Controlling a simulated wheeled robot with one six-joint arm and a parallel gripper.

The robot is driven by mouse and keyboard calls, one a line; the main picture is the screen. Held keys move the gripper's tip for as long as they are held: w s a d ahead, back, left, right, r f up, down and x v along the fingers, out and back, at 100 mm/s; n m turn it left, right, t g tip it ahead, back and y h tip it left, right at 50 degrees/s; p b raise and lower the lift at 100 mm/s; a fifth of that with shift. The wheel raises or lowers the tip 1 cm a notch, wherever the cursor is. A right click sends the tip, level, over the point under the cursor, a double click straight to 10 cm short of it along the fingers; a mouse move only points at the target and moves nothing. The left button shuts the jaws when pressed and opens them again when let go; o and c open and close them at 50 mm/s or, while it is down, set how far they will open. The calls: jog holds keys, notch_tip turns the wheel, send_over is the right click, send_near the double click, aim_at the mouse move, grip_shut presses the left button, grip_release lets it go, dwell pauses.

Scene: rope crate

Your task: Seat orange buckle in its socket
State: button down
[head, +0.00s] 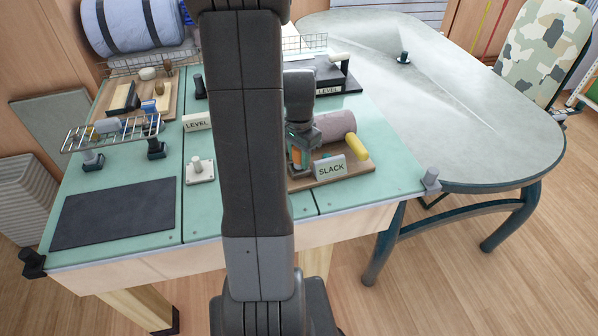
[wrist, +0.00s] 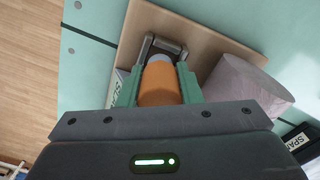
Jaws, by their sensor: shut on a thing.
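The orange buckle (wrist: 158,88) shows in the wrist view as an orange block with a grey far end. My gripper (wrist: 158,90) is shut on it, with one green finger on each side. In the head view my gripper (head: 300,148) is low over the wooden board behind the SLACK sign, and only a sliver of orange (head: 294,156) shows. A grey metal U-shaped bracket (wrist: 162,44) is at the buckle's far end on the board. I cannot tell whether it is the socket, or whether the buckle touches it.
A mauve roll (wrist: 245,84) lies right of my gripper; in the head view a yellow cylinder (head: 355,147) is beside it. The SLACK sign (head: 330,167) stands close in front. A wire rack (head: 112,132) and a dark mat (head: 113,212) are at the left of the green bench.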

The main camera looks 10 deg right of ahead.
jog(key=shift+f+b, duration=0.35)
jog(key=shift+f, duration=0.15)
dwell(0.3)
jog(key=c, duration=0.9)
grip_release()
jog(key=shift+c, duration=0.2)
notch_tip(320, 180, up, 14)
jog(key=shift+f+p, duration=0.1)
jog(key=shift+p, duration=0.25)
jog(key=shift+f, duration=0.15)
